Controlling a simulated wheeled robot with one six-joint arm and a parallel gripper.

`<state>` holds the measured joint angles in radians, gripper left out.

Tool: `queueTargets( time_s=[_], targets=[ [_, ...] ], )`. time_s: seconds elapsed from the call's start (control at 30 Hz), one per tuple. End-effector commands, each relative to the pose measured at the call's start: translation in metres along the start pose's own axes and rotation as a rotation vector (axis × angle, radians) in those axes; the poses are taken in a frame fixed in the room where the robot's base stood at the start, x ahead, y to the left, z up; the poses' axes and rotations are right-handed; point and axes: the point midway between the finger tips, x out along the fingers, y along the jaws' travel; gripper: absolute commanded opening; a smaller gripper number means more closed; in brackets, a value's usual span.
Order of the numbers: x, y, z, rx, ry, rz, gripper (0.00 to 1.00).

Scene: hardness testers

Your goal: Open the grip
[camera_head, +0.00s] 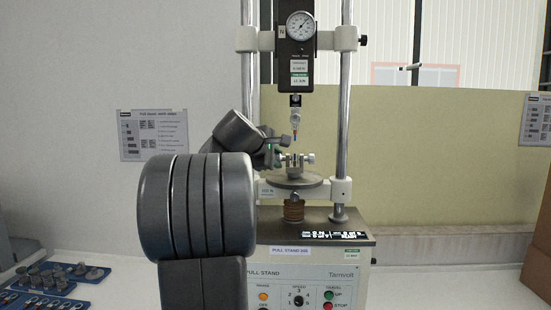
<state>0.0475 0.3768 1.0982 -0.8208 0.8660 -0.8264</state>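A pull stand (335,235) with two upright columns stands on the bench. Its lower grip (294,161), a small metal clamp with a side knob (311,159), sits on a round plate (292,180). Above it, an upper fitting (295,115) with an orange part and a thin tip hangs from the gauge head. My gripper (281,147) is at the left side of the lower grip, close to its left end. My arm hides part of this area. The fingers are too small and overlapped to tell whether they touch the grip or are open.
A dial gauge (301,26) is fixed on the crossbar between the columns. The front panel has a speed dial (299,301) and travel buttons (328,295). Blue trays (60,279) with small metal parts lie at the lower left. The bench at right is clear.

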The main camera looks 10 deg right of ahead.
Motion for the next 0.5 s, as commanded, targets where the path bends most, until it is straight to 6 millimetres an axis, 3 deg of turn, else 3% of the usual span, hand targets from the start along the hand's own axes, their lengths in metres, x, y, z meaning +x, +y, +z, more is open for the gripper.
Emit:
queueTargets(
  time_s=[0.5],
  targets=[
    [0.0024,-0.0065,-0.0010,0.022,0.000,0.053,0.05]
  ],
)
